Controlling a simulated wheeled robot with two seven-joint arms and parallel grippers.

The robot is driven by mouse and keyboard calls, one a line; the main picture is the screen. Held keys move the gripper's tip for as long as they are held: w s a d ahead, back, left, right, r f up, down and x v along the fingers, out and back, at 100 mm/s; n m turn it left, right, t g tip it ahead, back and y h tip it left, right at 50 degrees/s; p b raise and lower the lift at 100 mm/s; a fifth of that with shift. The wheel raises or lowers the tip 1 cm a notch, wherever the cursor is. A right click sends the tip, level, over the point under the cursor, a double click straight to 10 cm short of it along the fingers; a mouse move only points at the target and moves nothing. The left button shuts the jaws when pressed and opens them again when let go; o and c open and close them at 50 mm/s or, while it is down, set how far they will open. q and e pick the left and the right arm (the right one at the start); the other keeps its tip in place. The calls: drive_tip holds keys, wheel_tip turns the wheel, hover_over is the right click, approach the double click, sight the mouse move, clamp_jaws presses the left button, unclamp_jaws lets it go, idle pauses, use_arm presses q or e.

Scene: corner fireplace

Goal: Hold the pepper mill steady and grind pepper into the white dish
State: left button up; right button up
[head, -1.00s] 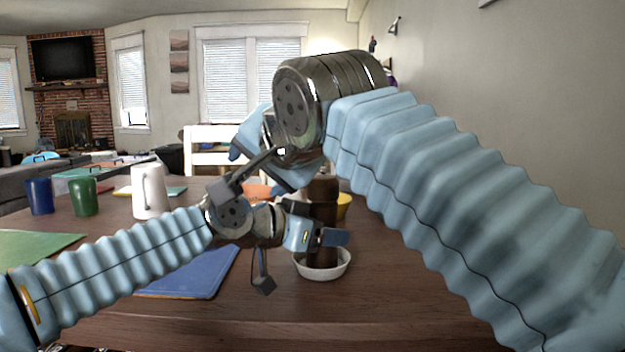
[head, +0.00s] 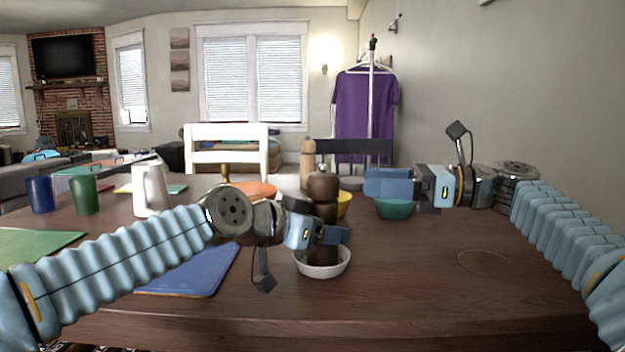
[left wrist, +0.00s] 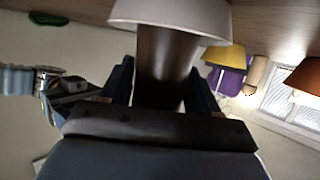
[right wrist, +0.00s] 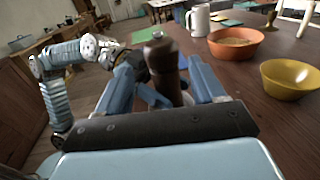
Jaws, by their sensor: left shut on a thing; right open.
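The dark brown pepper mill (head: 323,188) stands upright with its base over the white dish (head: 334,269). My left gripper (head: 332,236) is shut on the mill's lower body. The left wrist view, turned over, shows the mill (left wrist: 165,55) between the fingers, with the white dish (left wrist: 190,14) at its end. My right gripper (head: 372,184) is open and empty, to the right of the mill's top and apart from it. In the right wrist view the mill's round head (right wrist: 160,52) lies ahead, between the finger directions. The dish's inside is mostly hidden.
A green bowl (head: 396,210) is just below my right gripper. A yellow bowl (head: 345,203), an orange bowl (right wrist: 240,45) and a light wooden mill (head: 307,165) stand behind. A white mug (head: 150,190) and blue mat (head: 195,275) are left. The table's front right is clear.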

sight(313, 173)
drive_tip(key=a, duration=0.3)
drive_tip(key=w+a, duration=0.1)
drive_tip(key=a, duration=0.7)
drive_tip(key=shift+w+a, duration=0.2)
drive_tip(key=shift+w, duration=0.2)
drive_tip(key=shift+c, duration=0.4)
drive_tip(key=c, duration=0.6)
drive_tip(key=shift+m+t, duration=0.4)
drive_tip(key=shift+t, duration=0.2)
